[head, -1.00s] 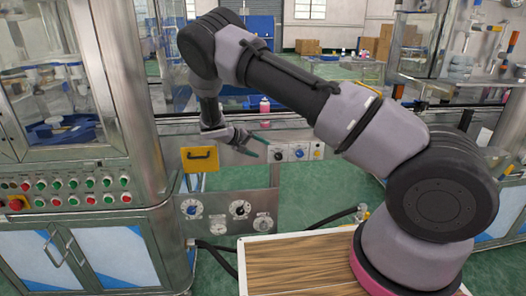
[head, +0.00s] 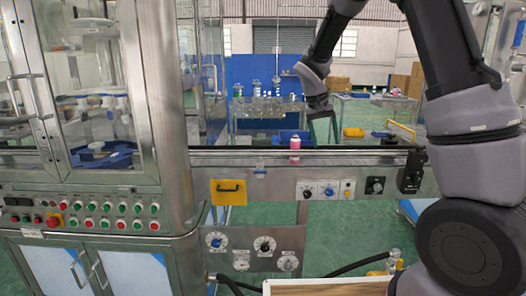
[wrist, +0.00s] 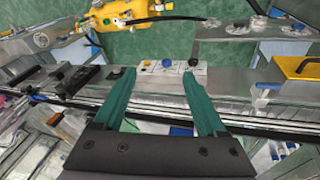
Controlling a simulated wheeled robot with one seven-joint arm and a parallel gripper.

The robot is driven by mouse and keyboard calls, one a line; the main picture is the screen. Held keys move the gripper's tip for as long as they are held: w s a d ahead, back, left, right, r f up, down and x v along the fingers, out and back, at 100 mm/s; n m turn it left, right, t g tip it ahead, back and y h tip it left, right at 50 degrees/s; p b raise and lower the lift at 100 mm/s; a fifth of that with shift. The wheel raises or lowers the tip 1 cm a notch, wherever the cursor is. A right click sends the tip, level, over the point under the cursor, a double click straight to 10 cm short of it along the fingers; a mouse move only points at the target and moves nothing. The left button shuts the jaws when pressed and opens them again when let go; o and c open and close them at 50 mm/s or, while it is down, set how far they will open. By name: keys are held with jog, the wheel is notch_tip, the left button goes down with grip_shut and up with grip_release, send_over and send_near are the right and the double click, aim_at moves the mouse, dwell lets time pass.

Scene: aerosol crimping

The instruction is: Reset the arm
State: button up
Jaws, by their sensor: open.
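My gripper (head: 322,118) hangs above the conveyor in the head view, with its dark green fingers pointing down. In the wrist view my gripper (wrist: 158,74) has its two fingers spread wide with nothing between them. Beyond the fingertips lies the small knob panel (wrist: 170,74) on the conveyor's side. My arm (head: 440,60) rises on the right and bends over at the top of the picture, where part of it is cut off. A pink bottle with a pale cap (head: 295,143) stands on the conveyor (head: 340,160), left of and apart from the fingers.
A glass-fronted machine (head: 85,90) with rows of buttons fills the left. A yellow plate with a handle (head: 228,192) is on the conveyor's front. A lower gauge panel (head: 255,248) stands beneath it. A bench with glassware (head: 265,112) stands behind. Green floor shows below the conveyor.

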jog(key=s+d+r+m+t+y, duration=0.15)
jog(key=s+d+r+y, duration=0.3)
jog(key=s+r, duration=0.85)
jog(key=s+r+t, duration=0.4)
jog(key=s, duration=1)
jog(key=shift+r+y, duration=0.15)
jog(key=shift+y, duration=0.3)
jog(key=shift+o, duration=0.2)
